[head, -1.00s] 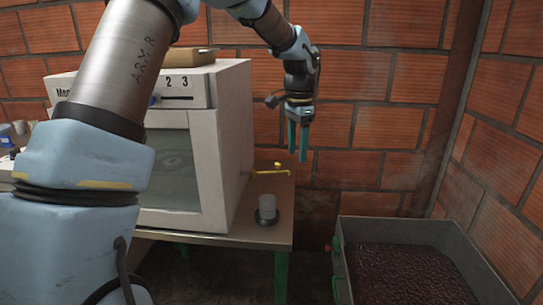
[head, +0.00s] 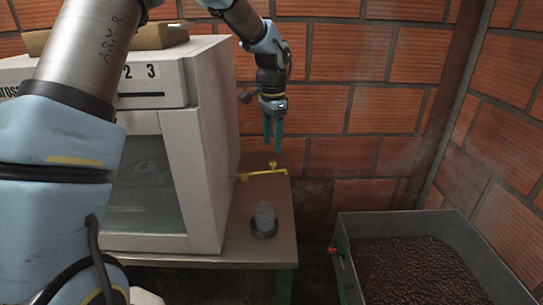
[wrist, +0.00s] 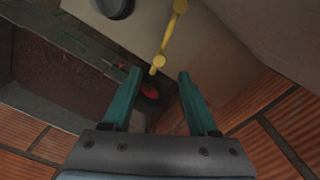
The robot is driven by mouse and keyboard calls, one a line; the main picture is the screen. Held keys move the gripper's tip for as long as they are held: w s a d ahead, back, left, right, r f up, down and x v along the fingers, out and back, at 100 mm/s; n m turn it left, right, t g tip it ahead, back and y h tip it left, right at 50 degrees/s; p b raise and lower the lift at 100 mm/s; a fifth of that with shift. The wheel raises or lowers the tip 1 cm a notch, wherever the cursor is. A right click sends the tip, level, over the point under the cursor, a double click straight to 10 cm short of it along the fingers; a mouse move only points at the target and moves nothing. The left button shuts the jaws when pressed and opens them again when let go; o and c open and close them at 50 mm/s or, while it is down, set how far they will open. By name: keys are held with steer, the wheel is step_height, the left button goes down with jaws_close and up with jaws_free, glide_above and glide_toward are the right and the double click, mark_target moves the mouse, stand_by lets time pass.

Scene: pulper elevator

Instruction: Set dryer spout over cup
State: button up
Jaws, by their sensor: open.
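The yellow spout (head: 262,173) juts from the right side of the white dryer (head: 205,140), with a small upright knob near its outer end. The grey cup (head: 264,216) stands upright on a dark round base on the table, nearer the camera than the spout; the spout is not above it. My gripper (head: 273,150) points down, open and empty, just above the spout's outer end. In the wrist view the spout (wrist: 168,35) runs toward the gap between the open fingers (wrist: 160,73); contact cannot be told. The round dark base (wrist: 116,8) shows at the top edge there.
The table (head: 232,245) ends just right of the cup. A metal bin (head: 343,262) of dark beans stands to the right, with a red knob (wrist: 149,90) on its side. A brick wall (head: 340,110) is close behind my gripper. A tray (head: 150,35) lies on the dryer.

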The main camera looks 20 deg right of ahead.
mark_target(272, 162)
step_height(272, 162, down, 6)
steer(key=shift+r+p, duration=0.1)
steer(key=shift+p, duration=0.2)
jaws_close()
stand_by(0.4)
stand_by(1.0)
